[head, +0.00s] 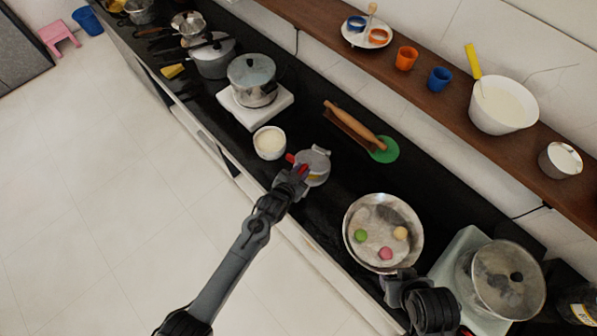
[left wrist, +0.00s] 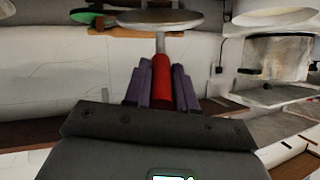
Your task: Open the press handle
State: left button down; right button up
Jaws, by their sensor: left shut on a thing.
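The press (head: 314,163) is a round silver tool on the black counter, with a red handle. My left gripper (head: 298,173) is at its near left side, shut on the red handle. In the left wrist view, the red handle (left wrist: 162,84) sits between the two purple-grey fingers. A metal stem runs from it to a silver round plate (left wrist: 160,18), seen nearly edge-on. How far the press is open is unclear. My right gripper (head: 398,280) is by the near edge of a steel pan; its fingertips are hard to make out.
A white bowl (head: 270,142) stands close to the left of the press. A rolling pin (head: 354,126) and green disc (head: 384,151) lie behind it. The steel pan (head: 352,225) with coloured balls is to the right. A pot (head: 253,78) stands on a stove farther left.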

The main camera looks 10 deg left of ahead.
pick_arm(q)
jog(key=shift+w+d+r+g+p, duration=0.2)
jog(key=shift+w+r+g+p, duration=0.2)
jog(key=shift+r+p, duration=0.25)
jog(key=shift+w+d+r+g+p, duration=0.15)
jog(key=shift+w+r+g+p, duration=0.2)
jog(key=shift+r+p, duration=0.2)
jog(key=shift+w+d+r+g+y+p, duration=0.1)
jog(key=shift+w+r+g+y+p, duration=0.15)
jog(key=shift+w+g+y+p, duration=0.15)
jog(key=c, duration=0.9)
grip_release()
jog(key=shift+s+r, duration=0.25)
jog(key=shift+s, duration=0.1)
jog(key=v, duration=1)
jog(key=shift+f, duration=0.1)
